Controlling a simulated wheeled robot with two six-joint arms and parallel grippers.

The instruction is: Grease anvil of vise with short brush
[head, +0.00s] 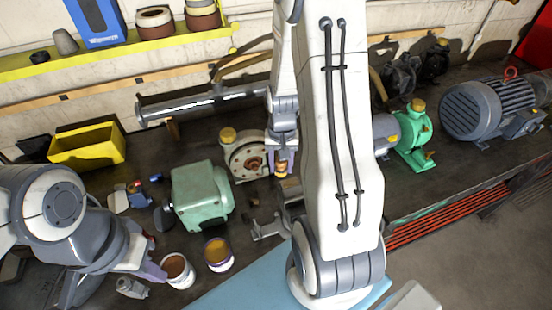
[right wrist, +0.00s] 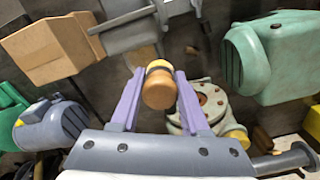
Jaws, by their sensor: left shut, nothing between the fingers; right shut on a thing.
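My right gripper (head: 282,165) is shut on the short brush (head: 281,169), whose wooden handle with a yellow band shows end-on between the purple fingers in the right wrist view (right wrist: 160,85). Its bristles are hidden. The grey vise (head: 268,228) sits on the bench just below this gripper in the head view, partly hidden by my right arm. Grey metal that looks like the vise (right wrist: 125,22) shows beyond the brush in the right wrist view; contact cannot be told. My left gripper (head: 152,272) is shut and empty, beside a white can with brown contents (head: 178,270).
A second can with orange-brown contents (head: 218,254) stands right of the first. A green motor housing (head: 200,195) and a round pale pump (head: 246,157) stand close by. A yellow bin (head: 88,146) is at left. A grey motor (head: 488,108) is at far right.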

